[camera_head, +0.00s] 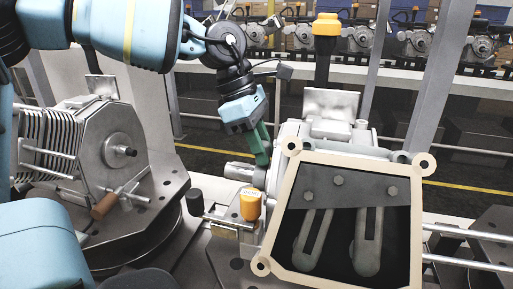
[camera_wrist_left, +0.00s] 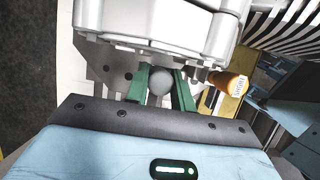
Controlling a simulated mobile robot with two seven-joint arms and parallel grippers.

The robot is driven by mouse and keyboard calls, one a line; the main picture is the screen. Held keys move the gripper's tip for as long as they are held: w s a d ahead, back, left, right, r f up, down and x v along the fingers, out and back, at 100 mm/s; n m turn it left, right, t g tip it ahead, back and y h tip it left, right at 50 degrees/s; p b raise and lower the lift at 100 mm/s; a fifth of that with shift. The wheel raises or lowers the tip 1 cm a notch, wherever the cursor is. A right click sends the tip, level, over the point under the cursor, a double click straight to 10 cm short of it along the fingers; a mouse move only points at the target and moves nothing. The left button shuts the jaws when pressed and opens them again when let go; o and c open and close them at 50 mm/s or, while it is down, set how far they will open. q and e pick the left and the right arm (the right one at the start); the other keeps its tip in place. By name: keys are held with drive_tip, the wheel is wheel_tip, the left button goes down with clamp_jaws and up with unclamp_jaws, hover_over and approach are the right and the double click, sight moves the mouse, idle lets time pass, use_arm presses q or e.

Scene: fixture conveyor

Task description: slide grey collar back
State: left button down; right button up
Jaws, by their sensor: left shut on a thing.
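My left gripper (camera_head: 263,158) comes down from above onto the left side of the grey machine (camera_head: 325,137). Its green fingers (camera_wrist_left: 160,88) are closed around a rounded grey piece (camera_wrist_left: 161,79), which looks like the grey collar. In the wrist view the piece sits between both fingers, close against the pale machine body (camera_wrist_left: 165,22). In the head view the fingers mostly hide it. A grey cylinder (camera_head: 238,171) sticks out to the left beside the fingertips. My right gripper is not in view.
An orange-capped knob (camera_head: 250,204) stands just below the gripper and also shows in the wrist view (camera_wrist_left: 232,84). A black knob (camera_head: 195,202) is left of it. A framed black panel (camera_head: 340,225) fills the front right. A finned metal unit (camera_head: 100,145) stands at left.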

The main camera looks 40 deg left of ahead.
use_arm(q)
drive_tip(key=c, duration=1.2)
unclamp_jaws()
drive_tip(key=shift+w+d, duration=0.15)
drive_tip(key=shift+d, duration=0.1)
drive_tip(key=shift+a+r, duration=0.15)
drive_tip(key=v, duration=0.7)
drive_tip(key=shift+a+r, duration=0.1)
drive_tip(key=shift+r, duration=0.15)
